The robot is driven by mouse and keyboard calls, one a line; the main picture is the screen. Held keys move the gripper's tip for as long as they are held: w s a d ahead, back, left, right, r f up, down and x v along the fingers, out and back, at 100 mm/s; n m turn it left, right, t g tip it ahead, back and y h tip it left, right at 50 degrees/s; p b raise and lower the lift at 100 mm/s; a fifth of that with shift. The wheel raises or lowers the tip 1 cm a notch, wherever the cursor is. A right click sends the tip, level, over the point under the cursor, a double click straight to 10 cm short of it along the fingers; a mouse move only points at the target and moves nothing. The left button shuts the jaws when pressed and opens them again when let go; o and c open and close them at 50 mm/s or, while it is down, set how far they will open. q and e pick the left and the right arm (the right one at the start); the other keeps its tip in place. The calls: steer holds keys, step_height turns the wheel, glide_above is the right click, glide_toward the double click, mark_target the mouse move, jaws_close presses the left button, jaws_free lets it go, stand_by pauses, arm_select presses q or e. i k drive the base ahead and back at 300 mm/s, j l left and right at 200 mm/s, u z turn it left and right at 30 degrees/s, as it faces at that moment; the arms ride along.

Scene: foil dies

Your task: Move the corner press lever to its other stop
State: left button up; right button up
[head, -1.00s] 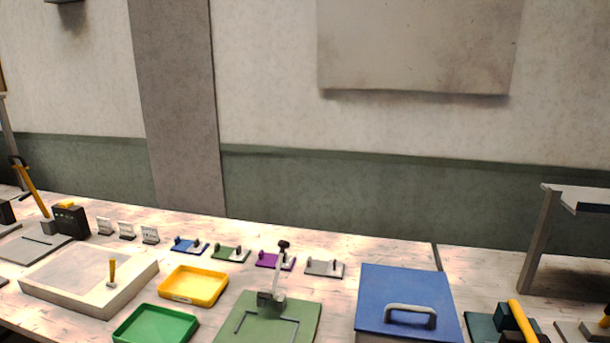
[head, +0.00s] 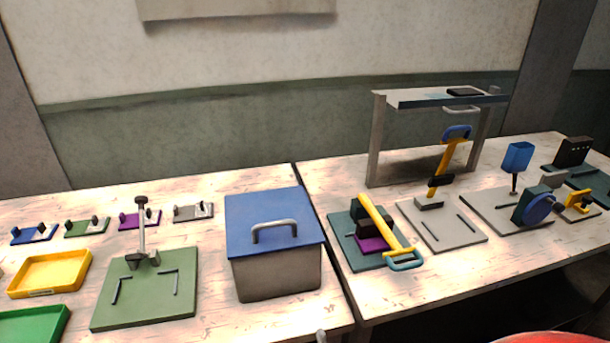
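Several lever devices stand on the benches, and I cannot tell which is the corner press. A green plate (head: 150,303) carries an upright grey lever (head: 141,226) with a dark knob. On a teal plate (head: 345,251), a yellow lever (head: 385,225) slopes down toward the front to a blue loop handle (head: 405,261). On a grey plate (head: 458,238), another yellow lever (head: 443,167) stands up, tilted slightly right, with a blue handle on top. A further plate (head: 487,204) has a blue paddle (head: 517,157) raised on a stem. Neither gripper is in view.
A blue-lidded box (head: 275,280) stands between the green and teal plates. A yellow tray (head: 50,272), a green tray (head: 35,325) and small coloured fixtures lie at left. A grey shelf stand (head: 376,140) rises behind the yellow levers. A seam divides the benches.

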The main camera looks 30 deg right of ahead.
mark_target(376, 226)
steer(key=k, duration=0.2)
steer(key=k+j+z, duration=0.1)
steer(key=z, duration=0.3)
steer(key=k+j+z, duration=0.1)
steer(key=z, duration=0.25)
steer(key=i+z, duration=0.15)
steer(key=z, duration=0.2)
steer(key=i+j+z, duration=0.1)
steer(key=z, duration=0.25)
steer(key=i, duration=0.15)
steer(key=k+l+u, duration=0.1)
steer(key=l+u, duration=0.3)
steer(key=l, duration=0.25)
steer(key=l+u, duration=0.3)
steer(key=l, duration=0.2)
